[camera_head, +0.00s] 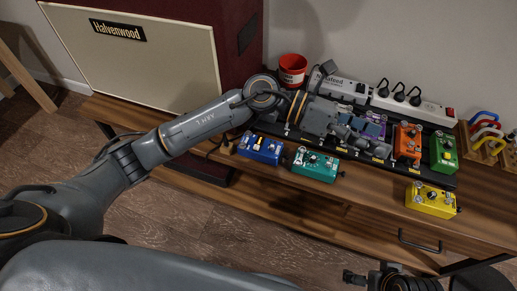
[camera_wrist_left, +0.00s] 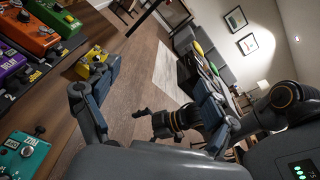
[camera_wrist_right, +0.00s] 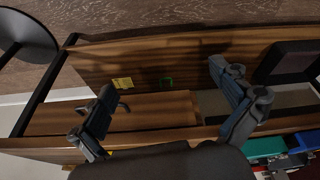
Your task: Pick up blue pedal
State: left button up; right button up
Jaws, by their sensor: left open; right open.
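The blue pedal (camera_head: 261,148) sits on the wooden bench near its front edge, left of the teal pedal (camera_head: 315,164). It also shows in the right wrist view (camera_wrist_right: 263,147), at the lower right. My left gripper (camera_head: 362,137) is open and empty above the pedalboard, to the right of the blue pedal and apart from it. Its open fingers also show in the left wrist view (camera_wrist_left: 155,90). My right gripper (camera_wrist_right: 168,103) is open and empty. In the head view only part of it (camera_head: 385,279) shows at the bottom edge, below the bench front.
A black pedalboard (camera_head: 340,150) holds orange (camera_head: 408,142), green (camera_head: 444,152) and purple pedals. A yellow pedal (camera_head: 432,199) sits at the front right. A red cup (camera_head: 292,69), a power strip (camera_head: 412,106) and a large amplifier (camera_head: 150,60) stand behind and left.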

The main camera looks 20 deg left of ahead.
pick_arm(q)
jog(key=w+a+f+m+y, duration=0.2)
jog(key=a+f+m+y, duration=0.2)
jog(key=a+f+y, duration=0.3)
jog(key=m+t+y+b, duration=0.1)
jog(key=m+y+b, duration=0.1)
jog(key=y, duration=0.8)
send_over(258, 144)
notch_tip(258, 144, down, 3)
jog(key=f, duration=0.8)
jog(key=shift+w+a+f+b, duration=0.2)
jog(key=shift+b, duration=0.2)
jog(key=f, duration=0.2)
jog(key=f+b, duration=0.1)
jog(key=f, duration=0.1)
jog(key=shift+s+d+f, duration=0.1)
jog(key=shift+s+d, duration=0.1)
jog(key=shift+f, duration=0.3)
jog(key=c, duration=1.5)
pick_arm(e)
jog(key=w+t, duration=0.1)
jog(key=w, duration=0.1)
jog(key=w+a+t, duration=0.1)
jog(key=shift+w+a+r+t+y, duration=0.1)
jog(key=shift+w+r+t+y, duration=0.1)
jog(key=shift+w+t+y, duration=0.15)
pick_arm(q)
jog(key=shift+r, duration=0.2)
